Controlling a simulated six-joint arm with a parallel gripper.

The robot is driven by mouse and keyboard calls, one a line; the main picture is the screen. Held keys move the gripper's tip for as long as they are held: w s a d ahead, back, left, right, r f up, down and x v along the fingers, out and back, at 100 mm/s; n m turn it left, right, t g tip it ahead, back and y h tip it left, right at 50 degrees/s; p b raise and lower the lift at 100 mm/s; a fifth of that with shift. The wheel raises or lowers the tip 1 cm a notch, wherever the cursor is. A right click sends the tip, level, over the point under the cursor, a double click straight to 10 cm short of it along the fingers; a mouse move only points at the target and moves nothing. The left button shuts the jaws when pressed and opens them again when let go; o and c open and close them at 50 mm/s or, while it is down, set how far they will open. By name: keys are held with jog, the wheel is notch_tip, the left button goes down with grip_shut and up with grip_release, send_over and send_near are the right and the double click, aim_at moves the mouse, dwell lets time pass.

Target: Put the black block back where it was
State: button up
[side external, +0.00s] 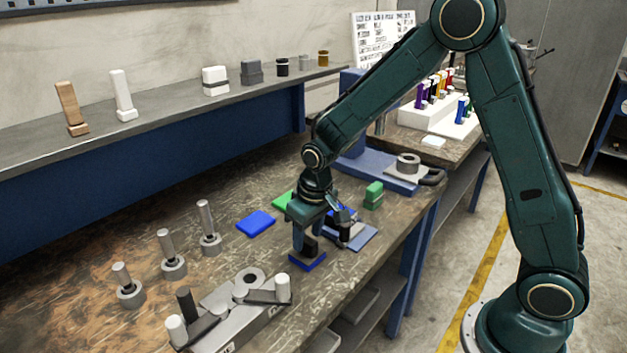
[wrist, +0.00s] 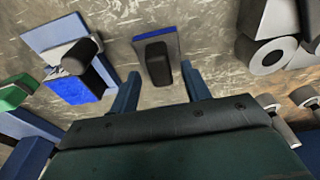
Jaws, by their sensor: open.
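A black block (side external: 311,246) stands on a small blue pad (side external: 307,262) near the front edge of the bench. In the wrist view the black block (wrist: 158,70) and its blue pad (wrist: 150,38) lie just ahead of my fingertips, lined up with the gap between them. My gripper (side external: 316,232) points down over this block, its fingers open and apart; they also show in the wrist view (wrist: 161,76). I cannot tell how far down the fingers reach beside the block. Another dark piece (wrist: 84,56) sits with a white piece on a light blue plate (wrist: 42,38).
A bare blue pad (side external: 256,223) lies left of my gripper, with a green pad (side external: 283,200) behind. A green block (side external: 374,195) stands to the right. A grey fixture (side external: 240,315) with pegs stands in front; several metal posts (side external: 168,255) stand left.

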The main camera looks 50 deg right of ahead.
aim_at(314, 242)
notch_tip(314, 242, up, 10)
jog(key=s, duration=0.1)
jog(key=shift+s+f, duration=0.2)
dwell(0.7)
jog(key=s+d+r+t, duration=0.1)
jog(key=s+r, duration=0.4)
jog(key=s, duration=0.6)
jog(key=s+d+r+t, duration=0.1)
jog(key=s+r, duration=0.4)
jog(key=s, duration=0.7)
jog(key=shift+s+d+r+t, duration=0.25)
jog(key=shift+r+t, duration=0.15)
jog(key=shift+t, duration=0.5)
jog(key=shift+w, duration=0.1)
